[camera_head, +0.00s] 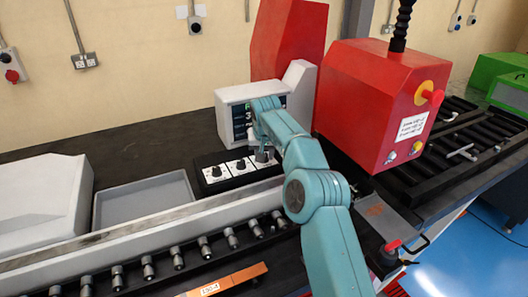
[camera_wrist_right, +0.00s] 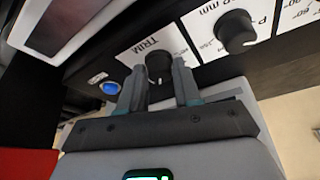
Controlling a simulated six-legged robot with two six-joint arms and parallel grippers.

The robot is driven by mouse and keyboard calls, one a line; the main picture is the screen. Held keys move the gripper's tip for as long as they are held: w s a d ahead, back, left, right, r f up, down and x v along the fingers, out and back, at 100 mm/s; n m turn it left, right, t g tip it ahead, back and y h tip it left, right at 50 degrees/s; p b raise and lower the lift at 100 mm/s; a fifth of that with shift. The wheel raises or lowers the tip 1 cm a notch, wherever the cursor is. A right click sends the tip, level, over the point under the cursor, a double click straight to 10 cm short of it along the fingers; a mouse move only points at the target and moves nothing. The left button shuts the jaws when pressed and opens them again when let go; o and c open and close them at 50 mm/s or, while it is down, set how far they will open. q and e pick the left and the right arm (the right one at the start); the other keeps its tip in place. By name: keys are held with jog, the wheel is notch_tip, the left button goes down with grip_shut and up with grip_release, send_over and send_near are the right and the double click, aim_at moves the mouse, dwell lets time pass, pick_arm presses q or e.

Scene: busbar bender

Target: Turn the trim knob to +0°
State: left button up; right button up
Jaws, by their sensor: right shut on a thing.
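In the right wrist view the black trim knob (camera_wrist_right: 158,66) stands on a white plate marked TRIM. The two grey fingers of my right gripper (camera_wrist_right: 160,78) are on either side of it, shut on it. Its pointer and the angle marks are too hidden to read. In the head view my right gripper (camera_head: 263,153) is at the right end of the knob panel (camera_head: 228,181), and my own arm covers part of this area. The display (camera_head: 240,118) behind the panel is partly hidden by my arm and its value cannot be read. My left gripper is not in view.
Two more knobs sit in the row, the middle one (camera_head: 241,164) and the left one (camera_head: 216,171). A blue button (camera_wrist_right: 110,88) is beside the trim plate. A red machine head (camera_head: 375,105) stands right of my arm. An empty grey tray (camera_head: 145,198) lies left.

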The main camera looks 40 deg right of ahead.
jog(key=n+p, duration=0.2)
jog(key=shift+s+d+r+n+t+y, duration=0.1)
jog(key=shift+r+n+t+y, duration=0.2)
jog(key=shift+y, duration=0.1)
jog(key=shift+f+n+y+p, duration=0.1)
jog(key=shift+n+y+p, duration=0.2)
jog(key=shift+n+p, duration=0.35)
jog(key=shift+d+f+n+t+y, duration=0.1)
jog(key=shift+n+t+y, duration=0.2)
jog(key=shift+n, duration=0.65)
jog(key=shift+n+y, duration=0.6)
jog(key=shift+n, duration=0.9)
jog(key=o, duration=1)
